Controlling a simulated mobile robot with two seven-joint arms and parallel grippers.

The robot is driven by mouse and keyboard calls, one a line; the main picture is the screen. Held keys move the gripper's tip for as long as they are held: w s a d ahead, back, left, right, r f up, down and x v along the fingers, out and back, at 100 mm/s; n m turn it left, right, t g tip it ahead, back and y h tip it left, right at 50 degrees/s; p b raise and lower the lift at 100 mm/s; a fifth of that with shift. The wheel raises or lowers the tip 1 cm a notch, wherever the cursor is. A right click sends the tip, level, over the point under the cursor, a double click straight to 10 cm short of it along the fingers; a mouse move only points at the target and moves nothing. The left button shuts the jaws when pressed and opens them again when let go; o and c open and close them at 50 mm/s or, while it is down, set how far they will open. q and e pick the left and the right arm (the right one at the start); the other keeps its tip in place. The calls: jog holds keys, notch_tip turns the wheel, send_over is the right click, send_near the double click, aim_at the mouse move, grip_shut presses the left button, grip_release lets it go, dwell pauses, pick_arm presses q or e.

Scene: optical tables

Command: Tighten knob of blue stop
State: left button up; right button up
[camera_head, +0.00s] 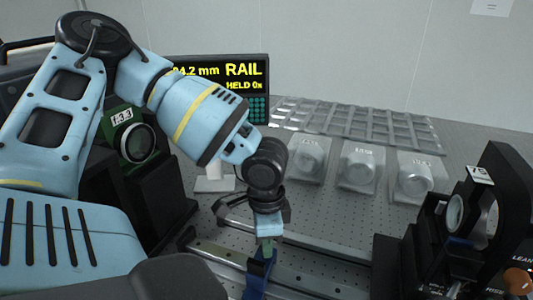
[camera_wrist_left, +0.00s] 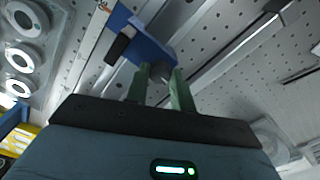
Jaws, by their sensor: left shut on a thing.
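The blue stop (camera_head: 258,278) sits on the metal rail (camera_head: 215,253) at the lower middle of the head view, partly hidden by my left gripper (camera_head: 266,246). In the left wrist view the blue stop (camera_wrist_left: 135,38) is a blue block with a black handle-like part on its left side. Its dark round knob (camera_wrist_left: 160,72) lies between the two green fingers of my left gripper (camera_wrist_left: 160,82). The fingers are shut on the knob from both sides. How tight the knob is does not show. My right gripper is in neither view.
A display (camera_head: 245,75) reads RAIL and HELD 0x. A green-faced lens mount (camera_head: 136,142) stands left, and a black mount (camera_head: 497,200) with a lens stands right. Several lens holders (camera_head: 360,168) and a clear tray (camera_head: 350,122) are at the back. A second rail runs behind the first.

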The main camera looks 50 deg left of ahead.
pick_arm(q)
jog(key=shift+n, duration=0.6)
jog(key=o, duration=1)
jog(key=shift+r+p, duration=0.55)
jog(key=shift+r, duration=3.35)
